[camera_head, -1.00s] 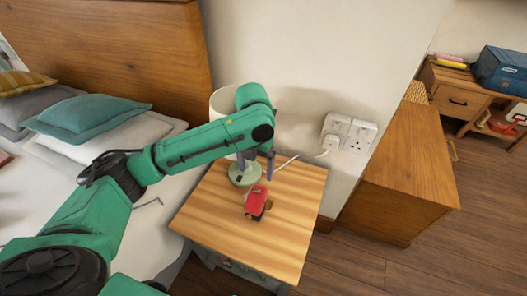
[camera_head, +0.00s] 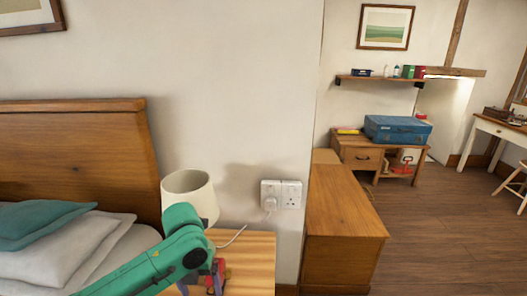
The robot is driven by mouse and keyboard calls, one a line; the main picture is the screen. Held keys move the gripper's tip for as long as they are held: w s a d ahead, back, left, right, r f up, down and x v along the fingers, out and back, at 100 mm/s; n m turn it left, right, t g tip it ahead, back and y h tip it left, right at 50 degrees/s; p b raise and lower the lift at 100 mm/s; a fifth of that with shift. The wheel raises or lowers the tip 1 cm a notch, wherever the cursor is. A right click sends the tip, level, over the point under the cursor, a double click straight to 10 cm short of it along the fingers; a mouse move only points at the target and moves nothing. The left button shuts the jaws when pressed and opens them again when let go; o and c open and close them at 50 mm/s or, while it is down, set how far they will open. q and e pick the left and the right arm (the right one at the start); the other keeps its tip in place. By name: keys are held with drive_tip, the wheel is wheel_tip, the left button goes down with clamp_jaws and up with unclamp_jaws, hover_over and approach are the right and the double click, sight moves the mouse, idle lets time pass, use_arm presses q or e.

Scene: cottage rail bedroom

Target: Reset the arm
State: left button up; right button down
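My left arm (camera_head: 158,262), green, comes in from the lower left and reaches over the wooden nightstand (camera_head: 255,247). My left gripper (camera_head: 201,284) is at the bottom edge, low in front of the lamp. Its two purple-blue fingers show apart, with nothing seen between them. A small red and dark object (camera_head: 225,272) shows just beside the right finger, mostly hidden; I cannot tell whether they touch. My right gripper is not in view.
A lamp with a cream shade (camera_head: 190,193) stands behind my arm. Its cord runs to the wall socket (camera_head: 281,194). The bed (camera_head: 75,160) is on the left, a wooden cabinet (camera_head: 345,215) on the right. Floor (camera_head: 440,220) beyond is open.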

use_arm(q)
drive_tip(key=s+d+f+n+t+h, duration=0.2)
drive_tip(key=s+d+f+n+h, duration=0.3)
drive_tip(key=n, duration=1)
drive_tip(key=s+a+f+n+t+y, duration=0.1)
drive_tip(key=s+a+f+n+y, duration=0.2)
drive_tip(key=a+n, duration=0.45)
drive_tip(key=s+a+f+n+y, duration=0.2)
drive_tip(key=s+a+n, duration=0.3)
drive_tip(key=n, duration=0.6)
drive_tip(key=s+f+g+p, duration=0.1)
drive_tip(key=s+f+p, duration=0.25)
drive_tip(key=f, duration=1.95)
drive_tip(key=s+a+f, duration=0.1)
drive_tip(key=s+f, duration=0.4)
drive_tip(key=s, duration=0.3)
drive_tip(key=s+a+f+g, duration=0.1)
drive_tip(key=s+a+f, duration=0.1)
drive_tip(key=s+f, duration=0.3)
drive_tip(key=s, duration=0.3)
drive_tip(key=shift+a+f+p, duration=0.25)
drive_tip(key=shift+p, duration=0.1)
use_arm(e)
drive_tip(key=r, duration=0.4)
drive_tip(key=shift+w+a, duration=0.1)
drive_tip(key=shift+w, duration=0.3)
